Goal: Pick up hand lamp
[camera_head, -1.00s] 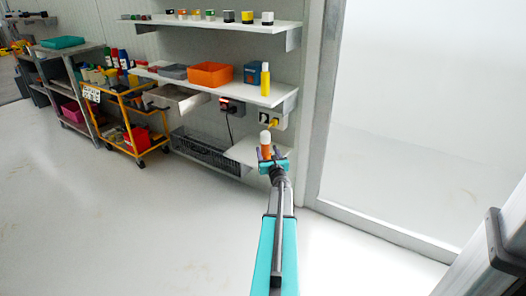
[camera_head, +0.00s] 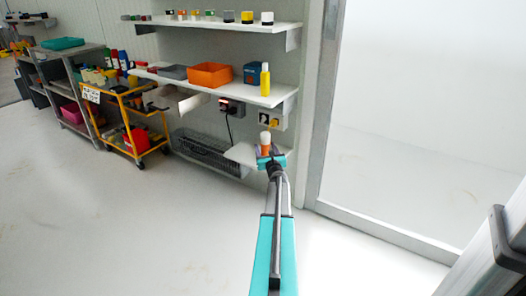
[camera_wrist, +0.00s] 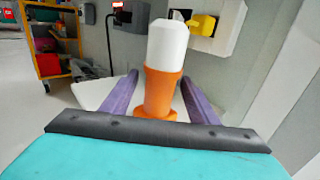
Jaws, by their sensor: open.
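The hand lamp (camera_wrist: 163,75) has an orange body and a white rounded top. It stands upright on the small low white shelf (camera_wrist: 92,92) and also shows in the head view (camera_head: 265,143) just beyond my gripper. My gripper (camera_wrist: 158,85) is open, with one purple finger on each side of the lamp's orange lower body. Gaps seem to show between the fingers and the lamp. In the head view my gripper (camera_head: 268,158) hides the lamp's lower end.
Wall sockets with a yellow plug (camera_wrist: 201,25) are close behind the lamp. A longer shelf (camera_head: 225,88) with an orange bin (camera_head: 211,75) and a yellow bottle (camera_head: 265,79) is above. A yellow cart (camera_head: 128,115) stands left. The floor in front is clear.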

